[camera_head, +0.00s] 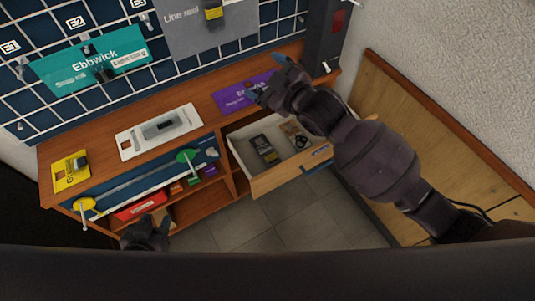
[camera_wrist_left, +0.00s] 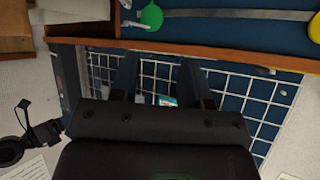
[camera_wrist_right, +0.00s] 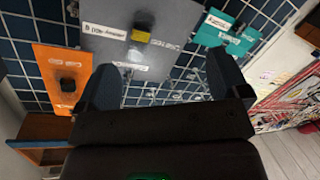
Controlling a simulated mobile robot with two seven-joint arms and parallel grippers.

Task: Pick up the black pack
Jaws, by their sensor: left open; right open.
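A small dark, flat pack (camera_head: 263,148) lies in the left part of the open drawer (camera_head: 287,175). It looks like the black pack, but it is too small to be sure. My right gripper (camera_head: 268,82) is open and empty, above the bench's right end, up and clear of the drawer; its fingers also show in the right wrist view (camera_wrist_right: 162,82), facing the wall panel. My left gripper (camera_head: 147,230) is low in front of the bench's shelves, left of the drawer, and apart from the pack. Its open fingers show in the left wrist view (camera_wrist_left: 158,80). The pack is in neither wrist view.
A dark coiled item (camera_head: 300,138) lies right of the pack in the drawer. The benchtop holds a yellow card (camera_head: 70,172), a white plate with a grey device (camera_head: 160,126) and a purple card (camera_head: 235,96). Green (camera_head: 188,156) and yellow (camera_head: 83,204) knobs protrude in front. Open floor lies below.

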